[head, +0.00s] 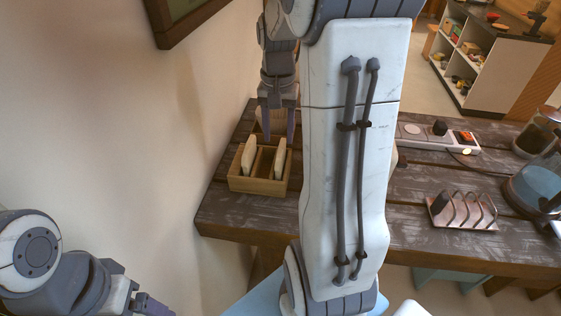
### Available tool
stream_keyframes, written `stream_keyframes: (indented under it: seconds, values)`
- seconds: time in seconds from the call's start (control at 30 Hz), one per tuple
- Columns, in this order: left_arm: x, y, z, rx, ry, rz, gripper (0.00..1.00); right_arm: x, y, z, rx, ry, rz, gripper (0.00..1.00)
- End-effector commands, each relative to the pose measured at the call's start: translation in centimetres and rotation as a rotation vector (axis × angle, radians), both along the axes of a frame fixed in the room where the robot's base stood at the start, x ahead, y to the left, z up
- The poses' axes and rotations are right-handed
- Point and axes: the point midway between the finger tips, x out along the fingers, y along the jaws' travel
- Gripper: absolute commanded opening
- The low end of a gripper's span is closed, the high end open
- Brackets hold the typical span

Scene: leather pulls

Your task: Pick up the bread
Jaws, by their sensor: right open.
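A wooden box (259,186) with compartments stands at the left end of the dark plank table. Two pale bread slices stand upright in it, a left slice (249,158) and a right slice (280,158). My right gripper (278,138) points down over the box with its fingers apart, one on each side of the right slice's upper end as seen here. I cannot tell whether it touches the bread. My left gripper (152,305) shows only in part at the lower left, away from the table.
My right arm hides the table's middle. A metal toast rack (463,212), a power strip (438,136) and a glass kettle (536,188) are on the right part of the table (420,180). A wall (120,130) rises close on the left.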

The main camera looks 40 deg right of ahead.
Motion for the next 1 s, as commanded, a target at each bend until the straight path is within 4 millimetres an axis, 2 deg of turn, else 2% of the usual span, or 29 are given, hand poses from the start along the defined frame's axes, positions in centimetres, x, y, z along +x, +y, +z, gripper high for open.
stream_keyframes:
  seconds: [0.17, 0.3, 0.57, 0.6, 0.73, 1.0]
  values:
    - [0.0, 0.0, 1.3, 0.000, 0.000, 0.001, 0.84, -0.5, -0.4, -2.5, 0.004, 0.007, -0.001, 0.53]
    - [0.0, 0.0, 1.3, 0.000, 0.000, 0.001, 0.84, -0.4, -0.3, -4.3, 0.003, 0.005, 0.001, 0.53]
    - [0.0, 0.0, 1.3, 0.000, 0.000, 0.001, 0.84, -0.4, -0.4, -4.7, 0.001, 0.001, 0.001, 0.53]
    - [0.0, 0.0, 1.3, 0.000, 0.000, 0.001, 0.84, -0.4, -0.4, -4.7, 0.001, 0.001, 0.001, 0.49]
    - [0.0, 0.0, 1.3, 0.000, 0.000, 0.001, 0.84, -0.4, -0.4, -4.7, 0.001, 0.001, 0.001, 0.00]
    - [0.0, 0.0, 1.3, 0.000, 0.000, 0.001, 0.84, -0.4, -0.4, -4.7, 0.001, 0.001, 0.001, 0.00]
